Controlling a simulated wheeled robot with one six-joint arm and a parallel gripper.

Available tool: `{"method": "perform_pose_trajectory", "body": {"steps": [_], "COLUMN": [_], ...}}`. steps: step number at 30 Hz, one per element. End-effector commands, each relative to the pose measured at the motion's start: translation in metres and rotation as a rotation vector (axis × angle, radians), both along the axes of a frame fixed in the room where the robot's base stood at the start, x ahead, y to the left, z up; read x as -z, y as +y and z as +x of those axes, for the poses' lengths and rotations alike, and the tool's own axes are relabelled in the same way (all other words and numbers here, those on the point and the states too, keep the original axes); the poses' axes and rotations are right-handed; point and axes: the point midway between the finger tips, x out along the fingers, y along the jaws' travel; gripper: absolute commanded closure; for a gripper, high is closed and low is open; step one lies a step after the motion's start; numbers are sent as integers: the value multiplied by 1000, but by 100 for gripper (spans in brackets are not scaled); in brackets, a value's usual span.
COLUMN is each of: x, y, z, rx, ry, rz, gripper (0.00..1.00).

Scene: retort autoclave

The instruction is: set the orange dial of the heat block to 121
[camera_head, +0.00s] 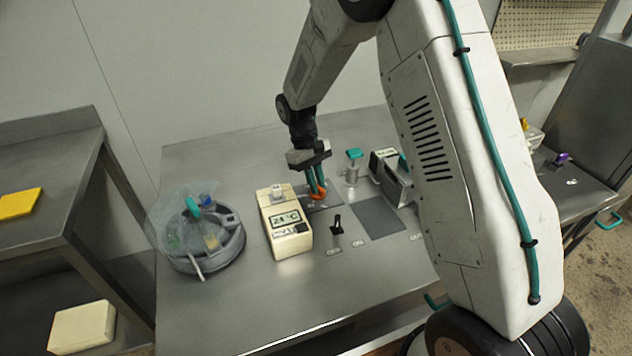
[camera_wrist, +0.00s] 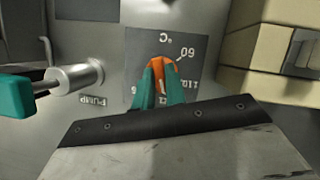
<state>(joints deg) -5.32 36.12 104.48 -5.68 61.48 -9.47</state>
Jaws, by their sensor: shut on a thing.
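The orange dial (camera_head: 318,195) sits on a dark grey scale plate on the metal table; it also shows in the wrist view (camera_wrist: 161,72). My gripper (camera_head: 315,187) points down with its teal fingers shut on the dial. In the wrist view the fingers (camera_wrist: 160,92) cover the dial's near part. The plate (camera_wrist: 190,50) carries °C and 60 at its upper edge, with further numbers at the right and below partly hidden. I cannot read which number the dial points at. The cream heat block (camera_head: 285,228) stands beside the plate, its display reading about 24 °C.
A teal-handled valve (camera_head: 353,160) stands right of the dial, near a PUMP label (camera_wrist: 93,100). A black switch (camera_head: 337,224) is in front. A round vessel with a clear lid (camera_head: 205,245) stands at left. The table's front is clear.

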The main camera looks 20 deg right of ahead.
Motion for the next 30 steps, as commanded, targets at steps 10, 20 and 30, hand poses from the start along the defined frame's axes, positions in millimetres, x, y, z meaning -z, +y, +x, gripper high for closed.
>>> {"method": "perform_pose_trajectory", "body": {"steps": [10,20,30], "x": [0,0,0], "y": [0,0,0], "z": [0,0,0], "rx": [61,62,61], "ry": [-1,0,0], "rz": [1,0,0], "gripper": [100,100,65]}}
